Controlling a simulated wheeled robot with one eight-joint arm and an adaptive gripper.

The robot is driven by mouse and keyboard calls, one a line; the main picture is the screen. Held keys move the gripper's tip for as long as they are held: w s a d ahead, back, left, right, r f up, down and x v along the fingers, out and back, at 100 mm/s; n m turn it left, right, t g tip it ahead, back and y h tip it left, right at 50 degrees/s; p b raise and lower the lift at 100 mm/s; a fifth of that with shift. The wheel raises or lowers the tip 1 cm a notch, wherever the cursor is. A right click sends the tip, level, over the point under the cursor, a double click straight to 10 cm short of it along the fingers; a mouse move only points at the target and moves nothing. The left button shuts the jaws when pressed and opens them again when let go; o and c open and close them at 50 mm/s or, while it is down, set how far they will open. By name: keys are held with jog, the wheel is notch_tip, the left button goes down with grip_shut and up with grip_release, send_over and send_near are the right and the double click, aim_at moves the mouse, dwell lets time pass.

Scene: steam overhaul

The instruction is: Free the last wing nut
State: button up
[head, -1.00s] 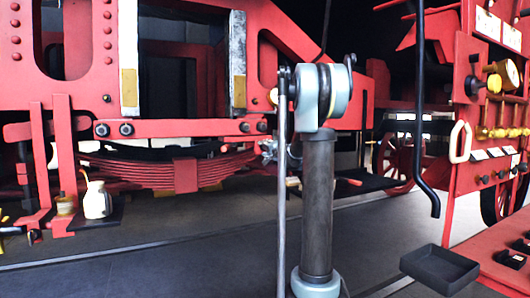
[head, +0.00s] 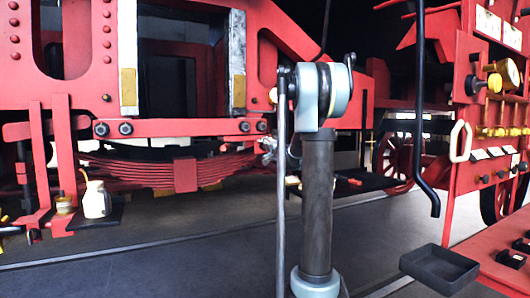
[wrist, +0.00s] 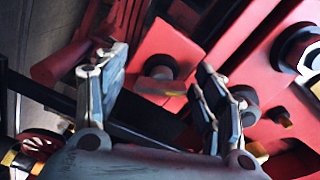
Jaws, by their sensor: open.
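Between and beyond the fingers is a small dark fitting with a reddish-brown, flat part (wrist: 160,88) against red metal. I cannot tell for sure whether this is the wing nut. Nothing is visibly gripped. In the head view my gripper (head: 268,150) shows small beside the right end of the leaf spring, partly hidden behind my arm. No wing nut can be made out there.
A large dark hex nut (wrist: 298,48) on red metal is close at the right of the wrist view. The red leaf spring (head: 160,172) hangs under the frame. A dark tray (head: 440,268) is at front right. A white oil can (head: 97,200) stands at left. The middle floor is clear.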

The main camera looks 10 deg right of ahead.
jog(key=v, duration=1.1)
jog(key=shift+s, duration=0.3)
jog(key=shift+d, duration=0.1)
jog(key=s+a+f+n+g, duration=0.3)
jog(key=s+a+f, duration=0.15)
jog(key=s, duration=0.25)
jog(key=s+a+f+n+g+y, duration=0.1)
jog(key=s+a+f+n+g, duration=0.2)
jog(key=s+f, duration=0.4)
jog(key=s+a+f+n+g, duration=0.2)
jog(key=s+a+f, duration=0.25)
jog(key=s, duration=0.35)
jog(key=s+d+f+n+g+h, duration=0.1)
jog(key=s+d+f+g+h, duration=0.2)
jog(key=s+f, duration=0.6)
jog(key=s+d+f+n+g+h, duration=0.1)
jog(key=s+d+f+g+h, duration=0.2)
jog(key=s+f, duration=0.6)
jog(key=s+d+g, duration=0.1)
jog(key=s+d, duration=0.1)
jog(key=s, duration=0.4)
jog(key=shift+s+d+f+n+h, duration=0.15)
jog(key=shift+s+d+n+h, duration=0.05)
jog(key=shift+d+n+h, duration=0.15)
jog(key=shift+w, duration=0.1)
